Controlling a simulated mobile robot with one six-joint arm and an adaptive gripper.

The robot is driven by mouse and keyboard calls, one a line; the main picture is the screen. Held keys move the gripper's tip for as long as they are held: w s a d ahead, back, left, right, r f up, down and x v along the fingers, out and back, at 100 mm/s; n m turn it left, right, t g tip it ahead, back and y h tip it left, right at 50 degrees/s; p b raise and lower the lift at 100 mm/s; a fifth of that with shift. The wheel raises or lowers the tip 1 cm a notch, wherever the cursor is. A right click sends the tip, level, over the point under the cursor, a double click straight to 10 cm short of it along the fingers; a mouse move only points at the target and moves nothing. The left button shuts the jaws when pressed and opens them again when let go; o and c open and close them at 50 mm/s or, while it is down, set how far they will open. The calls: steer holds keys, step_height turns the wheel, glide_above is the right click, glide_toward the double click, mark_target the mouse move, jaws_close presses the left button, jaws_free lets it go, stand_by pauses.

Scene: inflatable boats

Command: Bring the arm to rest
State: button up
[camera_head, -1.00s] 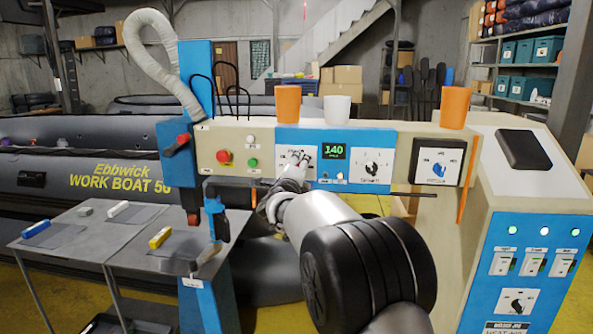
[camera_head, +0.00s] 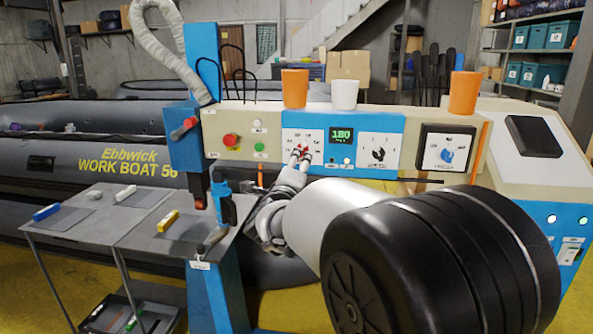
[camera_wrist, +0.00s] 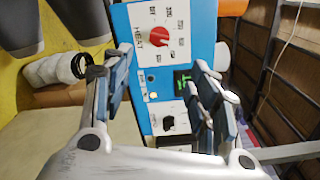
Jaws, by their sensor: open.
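My gripper (camera_head: 302,156) is in front of the left part of the blue control panel (camera_head: 365,119). In the wrist view its two fingers (camera_wrist: 160,80) stand apart with nothing between them. The red heat knob (camera_wrist: 152,36) shows beyond the fingertips, apart from them. The green display (camera_head: 342,134) reads 180. In the head view my fingers partly cover the dial area at the panel's left. My arm reaches forward from the lower right.
Two orange cups (camera_head: 295,88) (camera_head: 465,92) and a white cup (camera_head: 344,94) stand on the machine's top ledge. A blue clamp lever (camera_head: 222,200) and a grey table (camera_head: 110,222) with small blocks are at the left. A grey boat (camera_head: 90,165) lies behind.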

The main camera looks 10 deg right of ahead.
steer(key=shift+s, duration=0.1)
steer(key=s+a+f+n+g+y, duration=0.1)
steer(key=s+a+n+g+y, duration=0.1)
steer(key=s+n+y, duration=0.4)
steer(key=s+a+f+n+g+y, duration=0.1)
steer(key=s+a+n+g, duration=0.1)
steer(key=s+n, duration=0.65)
steer(key=s+d+f+n+g, duration=0.2)
steer(key=s+f+n+g, duration=0.1)
steer(key=s, duration=0.7)
steer(key=s+d+f+n+g+h, duration=0.1)
steer(key=s+f+n, duration=0.3)
steer(key=s, duration=0.6)
steer(key=s+d+f+n+g, duration=0.4)
steer(key=s+f, duration=0.2)
steer(key=s, duration=0.5)
steer(key=shift+f+g, duration=0.3)
steer(key=shift+f, duration=0.05)
